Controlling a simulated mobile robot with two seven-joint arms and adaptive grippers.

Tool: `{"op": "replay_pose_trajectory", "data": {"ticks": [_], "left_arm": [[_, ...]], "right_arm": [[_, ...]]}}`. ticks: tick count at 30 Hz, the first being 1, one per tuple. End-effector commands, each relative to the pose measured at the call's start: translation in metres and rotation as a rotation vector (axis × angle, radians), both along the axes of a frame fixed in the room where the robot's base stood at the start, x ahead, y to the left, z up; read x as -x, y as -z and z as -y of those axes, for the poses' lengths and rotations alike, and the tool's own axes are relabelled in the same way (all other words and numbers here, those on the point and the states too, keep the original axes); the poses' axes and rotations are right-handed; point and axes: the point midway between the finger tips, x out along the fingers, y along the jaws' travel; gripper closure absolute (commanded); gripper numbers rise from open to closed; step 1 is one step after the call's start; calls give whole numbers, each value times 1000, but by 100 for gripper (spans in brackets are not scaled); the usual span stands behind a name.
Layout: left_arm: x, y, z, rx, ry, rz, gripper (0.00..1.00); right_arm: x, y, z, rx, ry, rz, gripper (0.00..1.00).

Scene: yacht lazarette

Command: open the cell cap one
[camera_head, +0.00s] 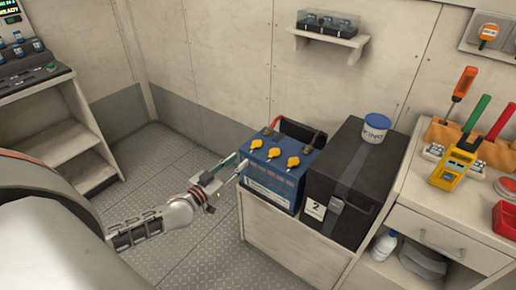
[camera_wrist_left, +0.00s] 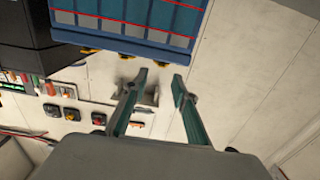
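The blue battery (camera_head: 275,176) stands on the cabinet and carries three yellow caps on its top: a left cap (camera_head: 256,143), a middle cap (camera_head: 274,153) and a right cap (camera_head: 293,162). No number is readable on them, so I cannot tell which is cap one. All three appear seated. My left gripper (camera_head: 237,162) is just left of the battery, below cap height. In the left wrist view its fingers (camera_wrist_left: 160,77) are apart with nothing between them, and the battery's ribbed side (camera_wrist_left: 130,18) shows beyond them. My right gripper is out of view.
A black box (camera_head: 345,190) with a strap stands right of the battery, with a white-blue tub (camera_head: 376,127) on it. An open black lid (camera_head: 302,133) rises behind the battery. A tool rack (camera_head: 475,145) is at right. The floor left of the cabinet is clear.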

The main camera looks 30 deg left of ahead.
Motion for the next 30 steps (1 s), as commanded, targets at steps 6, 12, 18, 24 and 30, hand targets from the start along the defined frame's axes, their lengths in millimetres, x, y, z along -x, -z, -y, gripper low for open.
{"op": "replay_pose_trajectory", "data": {"ticks": [6,12,18,24,30], "left_arm": [[-10,-2,-6,3,-11,7,72],[-36,-1,-4,4,-11,7,72],[-63,0,-1,1,-10,6,72],[-78,-1,0,2,-9,5,72],[-81,-3,1,2,-9,7,72]], "right_arm": [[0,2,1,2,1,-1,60],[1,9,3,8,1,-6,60],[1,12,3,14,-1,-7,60],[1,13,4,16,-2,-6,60],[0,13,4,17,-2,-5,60]]}}
